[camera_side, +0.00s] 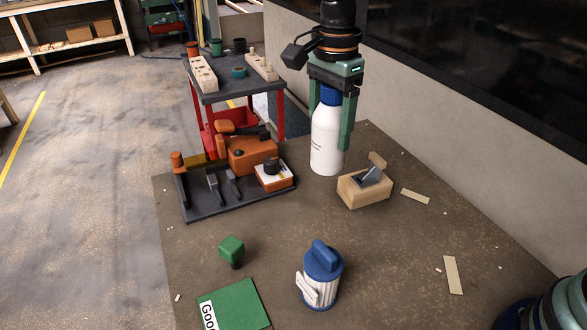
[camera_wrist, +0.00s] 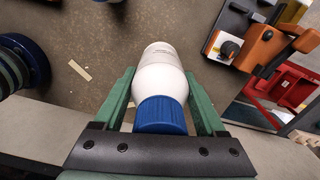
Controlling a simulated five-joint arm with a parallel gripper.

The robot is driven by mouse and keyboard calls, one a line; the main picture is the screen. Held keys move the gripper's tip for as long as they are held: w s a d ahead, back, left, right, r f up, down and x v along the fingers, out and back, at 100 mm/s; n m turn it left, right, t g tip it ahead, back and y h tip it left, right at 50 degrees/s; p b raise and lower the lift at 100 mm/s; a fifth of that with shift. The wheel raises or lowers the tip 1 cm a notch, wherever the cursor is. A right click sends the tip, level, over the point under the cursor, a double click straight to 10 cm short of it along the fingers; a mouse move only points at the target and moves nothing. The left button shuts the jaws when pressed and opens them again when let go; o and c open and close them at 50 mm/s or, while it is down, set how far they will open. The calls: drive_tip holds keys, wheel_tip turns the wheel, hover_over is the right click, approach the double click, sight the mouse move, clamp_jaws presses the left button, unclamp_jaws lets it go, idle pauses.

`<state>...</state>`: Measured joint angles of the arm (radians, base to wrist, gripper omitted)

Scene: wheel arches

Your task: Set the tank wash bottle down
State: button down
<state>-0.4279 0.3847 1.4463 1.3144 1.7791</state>
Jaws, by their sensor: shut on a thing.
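The tank wash bottle (camera_side: 326,140) is white with a blue cap and stands upright in the side view. My gripper (camera_side: 333,138) comes down from above with its green fingers shut on the bottle around the cap and shoulder. In the wrist view the bottle (camera_wrist: 161,73) lies between the two green fingers (camera_wrist: 160,100), cap nearest the camera. The bottle's base is at or just above the brown worktop (camera_side: 385,250); I cannot tell if it touches.
A wooden block plane (camera_side: 364,190) stands close to the bottle's right.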

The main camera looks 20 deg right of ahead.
sight(330, 147)
wheel_tip(330, 147, down, 16)
drive_tip(key=shift+f, duration=0.2)
drive_tip(key=shift+f, duration=0.15)
idle(0.4)
unclamp_jaws()
wheel_tip(330, 147, up, 11)
drive_tip(key=shift+a+r, duration=0.1)
drive_tip(key=shift+d+r, duration=0.2)
drive_tip(key=shift+r, duration=0.4)
drive_tip(key=s+d+r+n+t, duration=0.2)
drive_tip(key=s+d+n, duration=0.4)
drive_tip(key=d, duration=0.3)
drive_tip(key=s+d+r+n+t, duration=0.3)
drive_tip(key=s+d+r+n, duration=0.1)
drive_tip(key=s+d+n, duration=0.3)
drive_tip(key=d+n, duration=0.2)
drive_tip(key=shift+d+r+t, duration=0.3)
drive_tip(key=shift+d+r, duration=0.05)
